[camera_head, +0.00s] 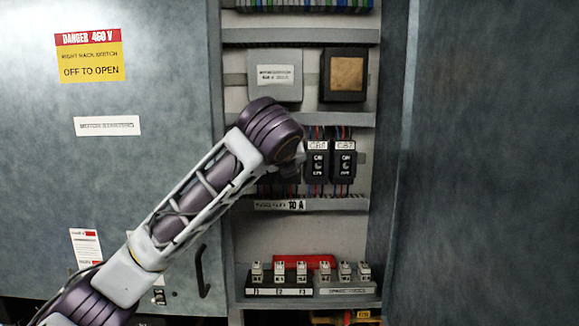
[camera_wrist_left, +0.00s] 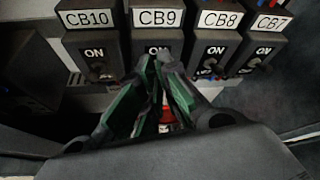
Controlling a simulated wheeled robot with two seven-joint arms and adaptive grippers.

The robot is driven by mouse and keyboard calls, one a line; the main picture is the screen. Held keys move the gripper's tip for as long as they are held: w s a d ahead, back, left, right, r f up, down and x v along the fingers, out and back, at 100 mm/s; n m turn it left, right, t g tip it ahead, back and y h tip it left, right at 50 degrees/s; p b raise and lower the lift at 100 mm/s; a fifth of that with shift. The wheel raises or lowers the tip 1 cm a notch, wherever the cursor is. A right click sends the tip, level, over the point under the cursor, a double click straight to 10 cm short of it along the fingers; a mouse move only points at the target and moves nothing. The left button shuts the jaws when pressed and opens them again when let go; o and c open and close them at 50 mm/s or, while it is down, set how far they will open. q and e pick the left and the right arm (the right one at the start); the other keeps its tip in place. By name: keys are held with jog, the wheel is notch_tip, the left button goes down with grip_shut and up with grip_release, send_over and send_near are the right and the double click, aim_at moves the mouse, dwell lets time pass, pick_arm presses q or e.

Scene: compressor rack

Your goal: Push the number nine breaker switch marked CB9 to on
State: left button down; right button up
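The CB9 breaker (camera_wrist_left: 142,38) is a dark block with a white label and the word ON, between CB10 and CB8 in the left wrist view. My left gripper (camera_wrist_left: 162,62) has green-padded fingers that come together at the tips, just below the ON mark of CB9. The fingertips cover its switch lever, so I cannot tell its position or whether they touch it. Nothing shows held between the fingers. In the head view my left arm hides CB9 and most of the gripper. My right gripper is in neither view.
CB10 (camera_wrist_left: 88,42) is left of CB9; CB8 (camera_wrist_left: 212,42) and CB7 (camera_wrist_left: 262,45) are close on the right. The cabinet door (camera_head: 140,180) is on the left, a dark panel (camera_head: 490,160) on the right.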

pick_arm(q)
jog(key=shift+w+r+g, duration=0.1)
jog(key=shift+r+g, duration=0.05)
jog(key=shift+g, duration=0.15)
jog(key=c, duration=1.5)
grip_release()
jog(key=shift+c, duration=0.2)
jog(key=shift+a, duration=0.15)
jog(key=v, duration=1.2)
